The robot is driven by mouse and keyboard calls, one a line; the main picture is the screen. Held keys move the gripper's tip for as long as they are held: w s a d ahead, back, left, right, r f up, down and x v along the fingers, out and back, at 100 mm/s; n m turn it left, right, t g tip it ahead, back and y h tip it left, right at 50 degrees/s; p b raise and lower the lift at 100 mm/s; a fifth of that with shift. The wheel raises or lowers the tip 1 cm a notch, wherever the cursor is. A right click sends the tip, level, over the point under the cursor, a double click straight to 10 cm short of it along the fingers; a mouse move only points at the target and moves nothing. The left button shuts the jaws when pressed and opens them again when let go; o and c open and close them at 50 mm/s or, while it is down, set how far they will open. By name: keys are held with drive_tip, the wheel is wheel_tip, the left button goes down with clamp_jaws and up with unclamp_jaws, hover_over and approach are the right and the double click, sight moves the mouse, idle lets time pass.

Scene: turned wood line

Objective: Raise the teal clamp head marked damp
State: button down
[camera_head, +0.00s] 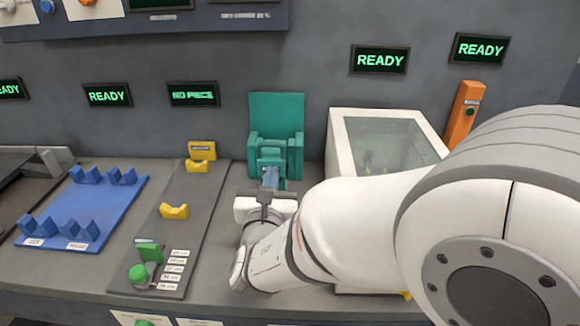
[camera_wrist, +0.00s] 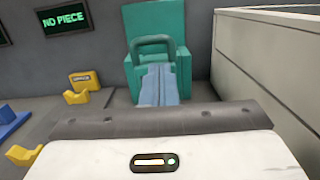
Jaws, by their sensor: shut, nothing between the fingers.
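The teal clamp (camera_head: 276,110) stands against the back wall, with a tall back plate, two side blocks and a looped bar on the front of its head (camera_head: 271,153). I can read no "damp" mark on it. In the wrist view the teal clamp (camera_wrist: 153,22) is straight ahead, with its looped bar (camera_wrist: 152,41) across the front. My gripper (camera_head: 270,178) is shut and empty, its blue-grey fingers pointing at the clamp. In the wrist view the fingertips (camera_wrist: 158,68) are just below the bar's top and overlap the opening; I cannot tell whether they touch it.
A white box with a glass top (camera_head: 340,150) stands close on the right, its wall (camera_wrist: 262,75) near my gripper. A grey board with yellow cradles (camera_head: 174,211) and a green knob (camera_head: 138,273) lies left. Further left is a blue rack (camera_head: 85,205). One display (camera_head: 193,94) reads "NO PIECE".

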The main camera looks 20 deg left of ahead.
sight(274, 161)
drive_tip(key=x, duration=0.5)
drive_tip(key=shift+w+a, duration=0.1)
drive_tip(key=shift+w, duration=0.2)
